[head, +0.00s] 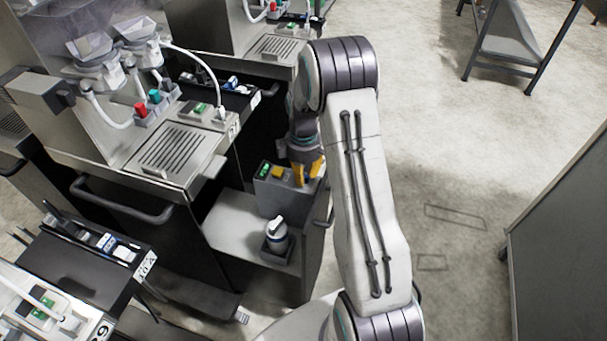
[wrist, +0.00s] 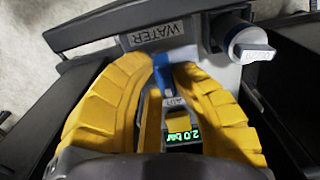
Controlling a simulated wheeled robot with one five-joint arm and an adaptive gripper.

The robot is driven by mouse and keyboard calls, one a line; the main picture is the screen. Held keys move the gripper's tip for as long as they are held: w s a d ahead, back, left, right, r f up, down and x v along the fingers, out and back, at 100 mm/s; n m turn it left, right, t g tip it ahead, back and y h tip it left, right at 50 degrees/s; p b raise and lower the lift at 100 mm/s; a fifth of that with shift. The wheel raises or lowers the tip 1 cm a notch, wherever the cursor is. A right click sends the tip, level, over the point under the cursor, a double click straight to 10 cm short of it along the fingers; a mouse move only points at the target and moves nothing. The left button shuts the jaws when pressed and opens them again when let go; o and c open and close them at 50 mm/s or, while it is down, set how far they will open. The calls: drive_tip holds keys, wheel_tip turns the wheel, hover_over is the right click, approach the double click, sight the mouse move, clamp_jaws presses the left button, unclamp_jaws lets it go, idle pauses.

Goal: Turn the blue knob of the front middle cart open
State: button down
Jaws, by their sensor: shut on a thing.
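The blue knob (wrist: 157,79) shows in the wrist view as a narrow blue piece between the two yellow fingers of my gripper (wrist: 162,66). The fingers are shut on it from both sides and hide most of it. It sits by a panel with an AIR label and a green display (wrist: 183,136) reading 2.0 bar. In the head view my gripper (head: 308,172) is at the dark box (head: 272,190) on the front middle cart (head: 235,222). The blue knob is hidden there. How far it is turned I cannot tell.
A white-handled valve (head: 277,236) stands on the cart's low shelf; it also shows in the wrist view (wrist: 250,45), near a WATER label (wrist: 155,33). A red knob (head: 140,110) and a teal knob (head: 155,96) are on the upper counter.

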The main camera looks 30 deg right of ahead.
drive_tip(key=c, duration=1)
unclamp_jaws()
drive_tip(key=shift+c, duration=0.2)
drive_tip(key=shift+r, duration=0.1)
wheel_tip(320, 180, up, 12)
